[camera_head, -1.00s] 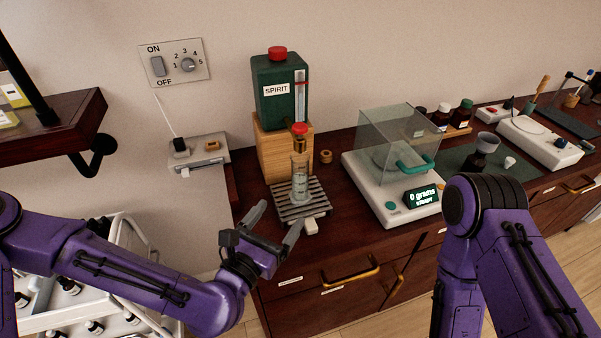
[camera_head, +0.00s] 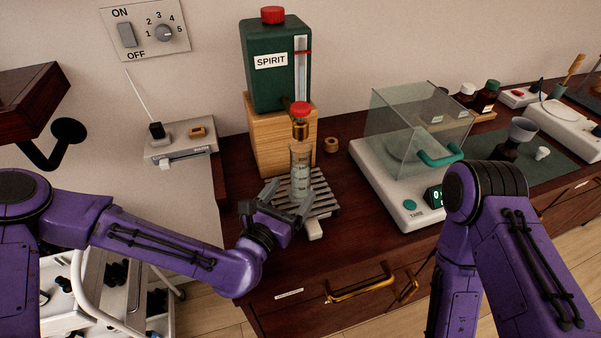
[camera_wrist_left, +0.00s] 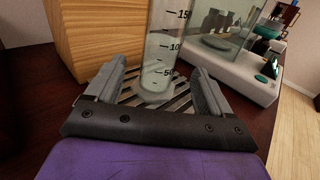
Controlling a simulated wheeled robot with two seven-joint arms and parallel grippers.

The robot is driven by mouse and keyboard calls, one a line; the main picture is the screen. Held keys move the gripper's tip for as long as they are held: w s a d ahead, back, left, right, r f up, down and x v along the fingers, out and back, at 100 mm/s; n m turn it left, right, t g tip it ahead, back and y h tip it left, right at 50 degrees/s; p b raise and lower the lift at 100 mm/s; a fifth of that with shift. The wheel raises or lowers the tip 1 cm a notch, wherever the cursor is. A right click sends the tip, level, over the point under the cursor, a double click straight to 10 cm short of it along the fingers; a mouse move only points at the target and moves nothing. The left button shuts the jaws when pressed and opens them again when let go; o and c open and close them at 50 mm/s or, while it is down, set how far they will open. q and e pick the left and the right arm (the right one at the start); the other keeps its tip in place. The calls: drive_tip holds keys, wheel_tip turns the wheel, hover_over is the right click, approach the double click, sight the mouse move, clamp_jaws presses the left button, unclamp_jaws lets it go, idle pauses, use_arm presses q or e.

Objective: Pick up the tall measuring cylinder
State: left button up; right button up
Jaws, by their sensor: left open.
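The measuring cylinder (camera_head: 300,172) is clear and stands upright on a slatted metal drip tray (camera_head: 325,196), under the tap of the green SPIRIT dispenser (camera_head: 274,75). In the left wrist view the cylinder (camera_wrist_left: 162,50) shows graduation marks, and its base stands on the slats between and just beyond the fingers. My left gripper (camera_head: 284,199) is open at the near left side of the cylinder. In the wrist view the open left gripper (camera_wrist_left: 160,82) has one finger on each side of the cylinder, with gaps visible. My right arm is at the right, its gripper out of sight.
A wooden block (camera_head: 264,135) supports the dispenser. A balance (camera_head: 380,178) with a glass cover (camera_head: 415,125) stands to the right. Bare bench lies between tray and balance.

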sight(296, 186)
use_arm(q)
drive_tip(key=p+x, duration=0.2)
drive_tip(key=x, duration=0.3)
drive_tip(key=shift+w, duration=0.15)
drive_tip(key=shift+w+d, duration=0.1)
drive_tip(key=shift+w, duration=0.1)
drive_tip(key=shift+s, duration=0.1)
drive_tip(key=c, duration=1.4)
